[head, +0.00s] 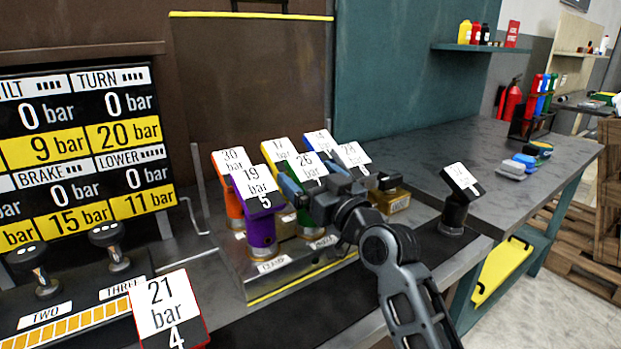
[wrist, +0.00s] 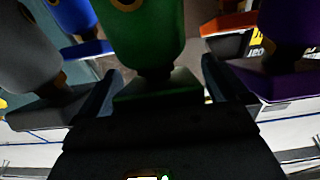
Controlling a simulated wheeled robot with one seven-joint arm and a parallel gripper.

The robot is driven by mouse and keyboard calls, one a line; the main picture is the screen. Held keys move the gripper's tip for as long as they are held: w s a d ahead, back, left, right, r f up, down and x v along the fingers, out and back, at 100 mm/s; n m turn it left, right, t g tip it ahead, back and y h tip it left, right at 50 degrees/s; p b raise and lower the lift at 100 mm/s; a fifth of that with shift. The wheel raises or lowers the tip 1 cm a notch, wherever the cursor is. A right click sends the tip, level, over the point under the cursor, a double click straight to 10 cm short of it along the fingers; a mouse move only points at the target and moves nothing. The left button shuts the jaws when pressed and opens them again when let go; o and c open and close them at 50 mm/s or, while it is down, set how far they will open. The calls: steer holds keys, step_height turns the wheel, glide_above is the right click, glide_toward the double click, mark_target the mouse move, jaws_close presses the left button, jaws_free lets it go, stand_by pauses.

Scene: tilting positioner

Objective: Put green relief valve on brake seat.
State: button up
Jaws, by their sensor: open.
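The green relief valve (head: 304,214) stands in the group of valves on the grey stand, under a white "26 bar" tag, partly hidden by my gripper. In the wrist view the green valve (wrist: 146,35) rises between my two fingers. My gripper (head: 300,190) is open around it, one finger on each side; I cannot tell whether either finger touches it. No seat label reading "brake" is legible; the display panel (head: 75,150) has a BRAKE field showing 0 bar over 15 bar.
A purple "19 bar" valve (head: 262,228) and an orange "30 bar" valve (head: 233,200) stand close left. Yellow, blue and grey-tagged valves crowd behind and right. A black valve (head: 453,213) stands apart at right. A red-edged "21 bar" tag (head: 168,312) is front left.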

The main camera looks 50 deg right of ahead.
steer(key=b+v, duration=0.2)
steer(key=v, duration=1)
steer(key=shift+b, duration=0.3)
steer(key=shift+g+y, duration=0.3)
steer(key=shift+g, duration=0.2)
steer(key=s+a+f, duration=0.1)
steer(key=f, duration=0.1)
steer(key=s+a+f, duration=0.1)
steer(key=f, duration=0.1)
steer(key=s+a+f, duration=0.1)
steer(key=a+f, duration=0.1)
steer(key=shift+a, duration=0.15)
steer(key=shift+n+g+y, duration=0.3)
steer(key=shift+g+y, duration=0.2)
steer(key=shift+g, duration=0.2)
steer(key=s+a+f, duration=0.6)
steer(key=shift+s, duration=0.4)
steer(key=s+a+f+n+g+y, duration=0.1)
steer(key=s+a, duration=0.3)
steer(key=s, duration=0.4)
steer(key=s+a+f+n+y, duration=0.1)
steer(key=s+a+y, duration=0.1)
steer(key=s+a, duration=0.3)
steer(key=s, duration=0.3)
steer(key=shift+f+n+g+y, duration=0.3)
steer(key=shift+f+g+y, duration=0.05)
steer(key=shift+g+y, duration=0.05)
steer(key=shift+a, duration=0.15)
